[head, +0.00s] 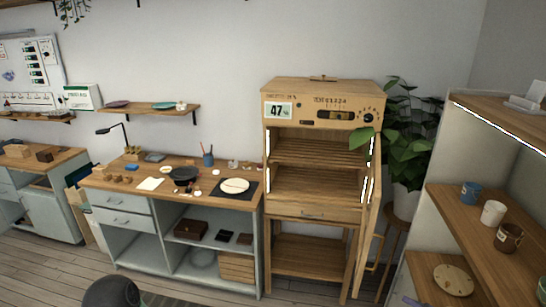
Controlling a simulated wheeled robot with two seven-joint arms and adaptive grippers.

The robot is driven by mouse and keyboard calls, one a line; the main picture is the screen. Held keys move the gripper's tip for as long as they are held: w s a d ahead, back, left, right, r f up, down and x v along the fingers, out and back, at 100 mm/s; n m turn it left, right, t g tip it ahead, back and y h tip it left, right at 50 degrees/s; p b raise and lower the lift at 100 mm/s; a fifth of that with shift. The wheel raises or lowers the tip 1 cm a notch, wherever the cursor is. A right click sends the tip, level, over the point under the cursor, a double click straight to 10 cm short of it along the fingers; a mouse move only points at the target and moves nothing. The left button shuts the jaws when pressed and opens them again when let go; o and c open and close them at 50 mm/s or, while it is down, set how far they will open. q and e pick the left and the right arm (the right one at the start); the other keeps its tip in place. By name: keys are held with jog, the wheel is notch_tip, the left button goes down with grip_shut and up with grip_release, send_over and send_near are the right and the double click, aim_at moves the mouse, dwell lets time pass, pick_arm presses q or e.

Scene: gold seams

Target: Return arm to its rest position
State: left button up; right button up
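Neither of my grippers shows in the head view, so I cannot see whether they are open or holding anything. A dark rounded arm part of mine shows at the bottom left edge, but no fingers are visible on it. The workbench (150,211) stands left of centre with a white plate (235,186) on a dark mat and a dark bowl (184,174) on its top. The wooden cabinet (318,90) stands right of the bench, its display reading 47. Its front is open and its lit shelves (310,184) look empty.
A shelf unit (470,214) at the right holds a blue cup (470,192), a white cup (493,212), a brown mug (508,237) and, lower, a round plate (453,280). A leafy plant (405,140) stands beside the cabinet. The floor (75,280) in front of the bench is clear.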

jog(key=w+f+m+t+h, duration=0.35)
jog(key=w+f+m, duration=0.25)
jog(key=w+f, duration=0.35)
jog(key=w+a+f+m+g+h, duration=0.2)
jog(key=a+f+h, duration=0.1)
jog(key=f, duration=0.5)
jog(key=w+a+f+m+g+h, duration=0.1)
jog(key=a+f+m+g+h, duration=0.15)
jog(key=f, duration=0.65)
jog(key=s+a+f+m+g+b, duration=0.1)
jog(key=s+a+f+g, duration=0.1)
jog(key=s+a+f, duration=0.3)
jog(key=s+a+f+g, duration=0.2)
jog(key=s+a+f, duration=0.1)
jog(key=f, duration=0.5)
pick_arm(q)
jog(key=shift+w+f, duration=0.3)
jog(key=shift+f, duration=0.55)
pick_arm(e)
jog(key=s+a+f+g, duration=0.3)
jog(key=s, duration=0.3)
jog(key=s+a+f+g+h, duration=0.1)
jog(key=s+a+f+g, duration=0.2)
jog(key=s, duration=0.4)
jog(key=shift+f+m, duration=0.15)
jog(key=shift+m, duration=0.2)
